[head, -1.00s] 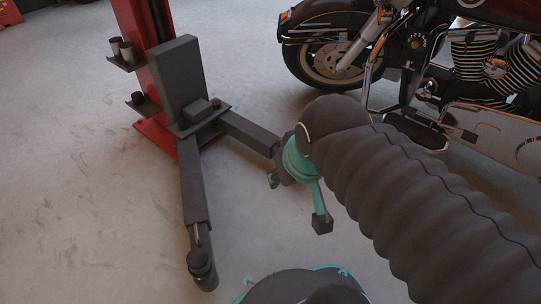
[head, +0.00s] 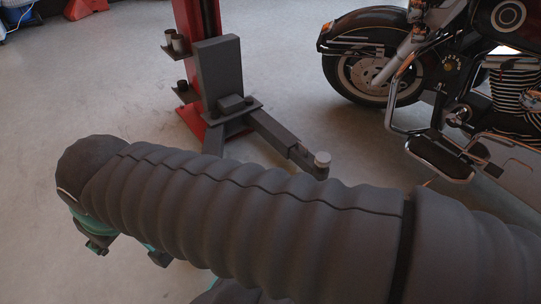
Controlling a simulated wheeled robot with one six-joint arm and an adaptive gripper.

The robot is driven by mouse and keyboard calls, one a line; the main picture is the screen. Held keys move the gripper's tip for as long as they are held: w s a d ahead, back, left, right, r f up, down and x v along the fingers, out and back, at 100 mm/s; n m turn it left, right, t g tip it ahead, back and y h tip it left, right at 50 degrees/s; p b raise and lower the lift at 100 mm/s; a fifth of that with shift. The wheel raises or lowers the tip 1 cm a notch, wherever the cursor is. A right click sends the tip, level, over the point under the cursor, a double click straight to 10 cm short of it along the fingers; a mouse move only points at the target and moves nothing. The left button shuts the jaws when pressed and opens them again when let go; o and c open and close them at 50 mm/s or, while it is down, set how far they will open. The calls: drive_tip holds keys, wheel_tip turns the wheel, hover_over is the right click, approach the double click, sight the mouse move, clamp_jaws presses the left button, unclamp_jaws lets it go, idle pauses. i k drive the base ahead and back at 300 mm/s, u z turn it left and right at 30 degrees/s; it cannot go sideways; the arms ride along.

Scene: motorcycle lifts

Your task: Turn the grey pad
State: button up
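My gripper (head: 128,251) is at the lower left, partly covered by my dark ribbed arm. Its two teal and dark fingers show apart, with nothing seen between them. It is well to the left of the light-grey pad and not touching it.
The red lift post (head: 196,60) with its dark plate (head: 219,75) and small cup holders stands behind my arm. A dark red motorcycle (head: 385,55) stands at the right, close to the visible pad. Bare concrete floor (head: 80,95) lies open at the left.

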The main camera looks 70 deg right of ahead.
sight(322, 160)
drive_tip(key=u, duration=0.8)
drive_tip(key=k, duration=1.4)
drive_tip(key=z, duration=1.35)
